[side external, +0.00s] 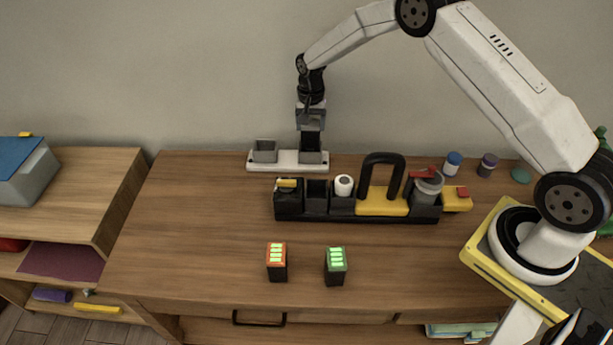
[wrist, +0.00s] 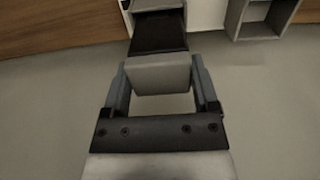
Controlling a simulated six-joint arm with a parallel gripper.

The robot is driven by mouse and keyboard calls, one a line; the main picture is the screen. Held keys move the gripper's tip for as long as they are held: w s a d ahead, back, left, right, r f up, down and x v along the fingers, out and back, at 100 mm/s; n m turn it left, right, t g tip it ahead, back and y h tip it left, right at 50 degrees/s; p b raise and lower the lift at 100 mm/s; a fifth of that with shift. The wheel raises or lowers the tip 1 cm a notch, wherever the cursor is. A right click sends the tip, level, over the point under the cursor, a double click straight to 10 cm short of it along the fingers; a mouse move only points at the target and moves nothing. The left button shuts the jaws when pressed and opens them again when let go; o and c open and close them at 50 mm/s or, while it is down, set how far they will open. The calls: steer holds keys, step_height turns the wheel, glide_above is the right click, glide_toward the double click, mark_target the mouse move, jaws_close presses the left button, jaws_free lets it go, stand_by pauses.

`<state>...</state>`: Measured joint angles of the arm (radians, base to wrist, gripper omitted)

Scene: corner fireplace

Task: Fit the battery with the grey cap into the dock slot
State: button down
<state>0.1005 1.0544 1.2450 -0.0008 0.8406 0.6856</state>
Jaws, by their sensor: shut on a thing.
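My gripper (side external: 311,122) points down over the right-hand slot of the white dock (side external: 288,167) at the back of the desk. It is shut on the battery (side external: 311,142), whose dark body hangs below the fingers. In the wrist view the grey cap (wrist: 158,78) sits between the two fingers, and the black body (wrist: 158,34) reaches towards the grey slot (wrist: 157,4). The battery's lower end is at the slot's mouth; I cannot tell if it is inside. The left slot (side external: 264,151) looks empty.
In front of the dock stands a black organizer (side external: 317,207) with a yellow-based handle (side external: 382,206) and a white roll. Two batteries with orange (side external: 277,258) and green (side external: 336,261) caps stand nearer the front. Small jars (side external: 453,164) are at the back right.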

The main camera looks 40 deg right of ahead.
mark_target(310, 134)
steer(key=shift+f, duration=1.8)
steer(key=shift+f, duration=0.1)
jaws_free()
step_height(310, 134, up, 12)
steer(key=shift+r, duration=0.1)
steer(key=shift+s, duration=0.1)
